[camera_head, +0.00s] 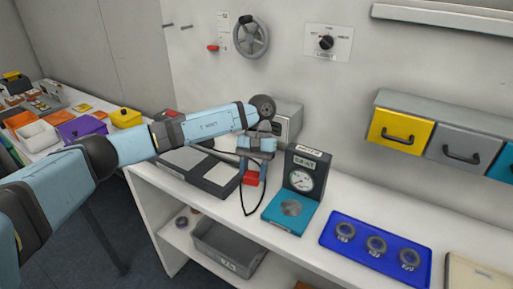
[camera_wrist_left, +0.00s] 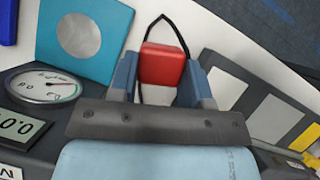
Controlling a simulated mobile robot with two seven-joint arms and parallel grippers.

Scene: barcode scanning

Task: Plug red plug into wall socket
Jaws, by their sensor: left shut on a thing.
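The red plug (camera_head: 250,178) is held by my left gripper (camera_head: 252,170) above the white bench, with a black cord looping below it. In the left wrist view the red plug (camera_wrist_left: 163,65) sits between the two blue fingers of my left gripper (camera_wrist_left: 162,82), which are shut on it. I cannot make out a wall socket; my left arm and wrist cover part of the scene. My right gripper is not in view.
A dial scale (camera_head: 300,180) with a teal base stands just right of the plug. A blue tray (camera_head: 338,248) with several rings lies farther right. A grey box (camera_head: 290,118) is behind my gripper. A handwheel (camera_head: 250,37) and knob panel (camera_head: 327,43) are on the wall.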

